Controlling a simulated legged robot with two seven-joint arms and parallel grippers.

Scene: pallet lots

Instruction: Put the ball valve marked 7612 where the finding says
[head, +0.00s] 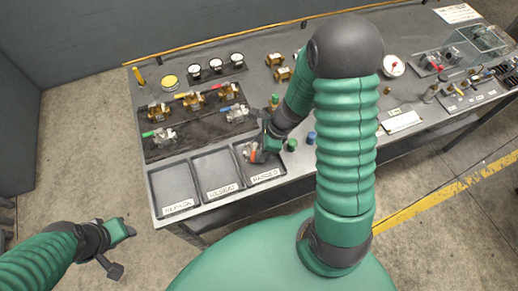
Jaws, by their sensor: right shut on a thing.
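My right gripper (258,150) is shut on a small ball valve (251,156) with a red-orange handle. The gripper holds it at the rightmost of three grey trays (284,173) at the bench's front edge. I cannot tell whether the valve touches the tray floor, and its number is not readable. The tray's label (266,175) seems to read PASSED. The middle tray (215,170) and left tray (172,186) look empty; their labels are too small to read surely. My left gripper (128,232) is off the bench at lower left; its jaw opening is unclear.
Several other valves with coloured levers stand on a dark mat (185,123) behind the trays. Round gauges (215,65) are at the back. A green cap (291,145) and a blue cap (311,137) stand right of the gripper. My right arm hides the bench's middle.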

